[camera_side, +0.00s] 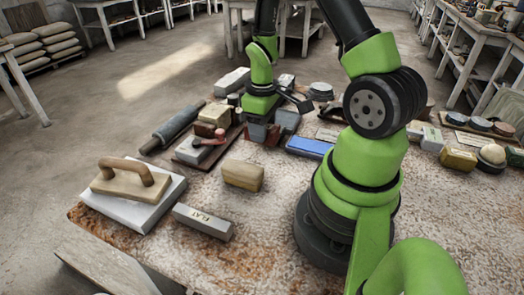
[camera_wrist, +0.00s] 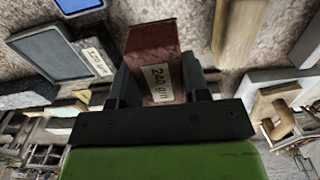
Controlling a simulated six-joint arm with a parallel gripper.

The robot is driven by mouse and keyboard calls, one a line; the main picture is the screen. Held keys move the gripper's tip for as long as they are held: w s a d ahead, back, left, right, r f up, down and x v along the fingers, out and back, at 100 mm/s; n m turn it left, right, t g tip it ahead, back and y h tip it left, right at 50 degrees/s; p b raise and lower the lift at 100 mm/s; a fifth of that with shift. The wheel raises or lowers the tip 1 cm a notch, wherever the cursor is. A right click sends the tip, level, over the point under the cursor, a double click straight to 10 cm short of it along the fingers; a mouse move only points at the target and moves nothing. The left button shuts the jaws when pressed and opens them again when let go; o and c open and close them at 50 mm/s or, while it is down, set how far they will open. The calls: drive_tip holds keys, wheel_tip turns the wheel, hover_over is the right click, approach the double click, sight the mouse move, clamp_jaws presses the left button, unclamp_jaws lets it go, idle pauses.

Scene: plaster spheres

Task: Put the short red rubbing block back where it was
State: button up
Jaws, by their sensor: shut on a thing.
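A red rubbing block (camera_wrist: 152,48) with a pale label reading "240 gri" is between the two dark fingers of my gripper (camera_wrist: 155,85) in the wrist view. The jaws are shut on it, and its far end sticks out past them. In the side view my gripper (camera_side: 264,136) is low over the middle of the table, and only a little red of the block shows between the fingers. I cannot tell whether the block touches the table. A dark wooden board (camera_side: 190,160) left of my gripper carries another dark red block (camera_side: 205,129) and a grey-topped block.
A tan block (camera_side: 243,174) lies in front of my gripper, and a blue bar (camera_side: 309,147) lies to its right. A wooden float (camera_side: 130,184) sits on a white slab at the left. A grey bar (camera_side: 203,221) lies near the front edge.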

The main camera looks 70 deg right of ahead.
sight(262, 159)
drive_tip(key=shift+f, duration=3.1)
drive_tip(key=shift+f, duration=0.15)
drive_tip(key=o, duration=1)
